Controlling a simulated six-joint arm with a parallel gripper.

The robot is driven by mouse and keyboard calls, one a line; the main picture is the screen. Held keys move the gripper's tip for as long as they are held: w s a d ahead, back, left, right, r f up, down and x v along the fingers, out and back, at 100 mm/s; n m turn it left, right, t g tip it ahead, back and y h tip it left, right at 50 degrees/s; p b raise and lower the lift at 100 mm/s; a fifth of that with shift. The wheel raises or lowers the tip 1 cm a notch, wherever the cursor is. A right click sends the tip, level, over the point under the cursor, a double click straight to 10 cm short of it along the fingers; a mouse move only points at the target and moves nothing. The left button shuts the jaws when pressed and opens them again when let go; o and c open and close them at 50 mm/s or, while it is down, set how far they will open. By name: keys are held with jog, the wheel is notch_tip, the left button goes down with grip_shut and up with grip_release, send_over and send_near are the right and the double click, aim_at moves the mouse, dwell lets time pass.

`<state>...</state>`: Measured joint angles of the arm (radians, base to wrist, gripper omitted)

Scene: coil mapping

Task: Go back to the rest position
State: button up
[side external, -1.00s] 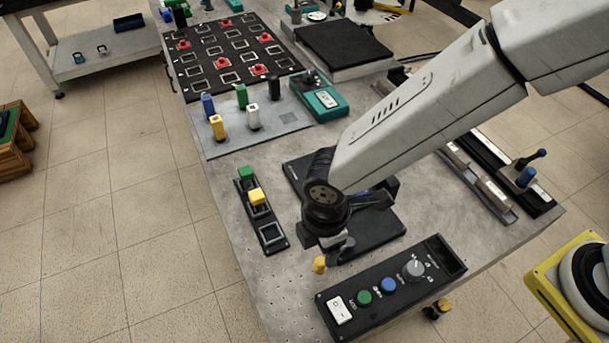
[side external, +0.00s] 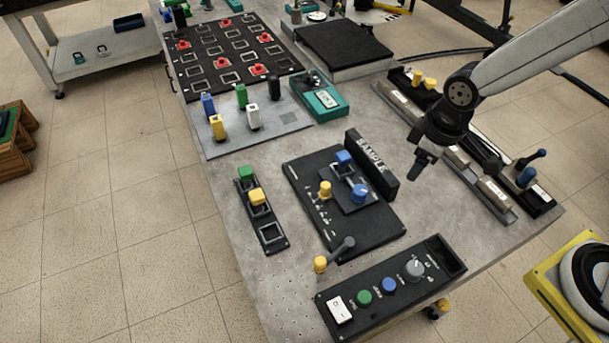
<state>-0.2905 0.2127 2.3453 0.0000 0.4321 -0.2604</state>
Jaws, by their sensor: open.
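My gripper (side external: 416,170) hangs in the air at the right of the table, pointing down, to the right of the black SAMPLE block. It is open and nothing shows in it. The black sample fixture (side external: 380,228) lies below and left of it, apart from it. The fixture carries a blue block (side external: 344,157), a blue knob (side external: 360,193) and a yellow knob (side external: 325,188). A lever with a yellow end (side external: 320,264) stands at its front edge. The exact gap between the fingertips is too small to make out.
A control box (side external: 388,285) with coloured buttons and a grey dial sits at the front. A small rack (side external: 268,238) holds a green and a yellow block. Long rails (side external: 497,198) lie at the right edge. Behind are coloured posts on a plate (side external: 295,118) and a teal meter (side external: 328,102).

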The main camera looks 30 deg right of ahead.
jog(key=s+d+r+m, duration=0.1)
jog(key=s+d+m, duration=0.3)
jog(key=d, duration=0.5)
jog(key=shift+d+r+m+t+h, duration=0.3)
jog(key=shift+d+m+t, duration=0.1)
jog(key=shift+m, duration=0.8)
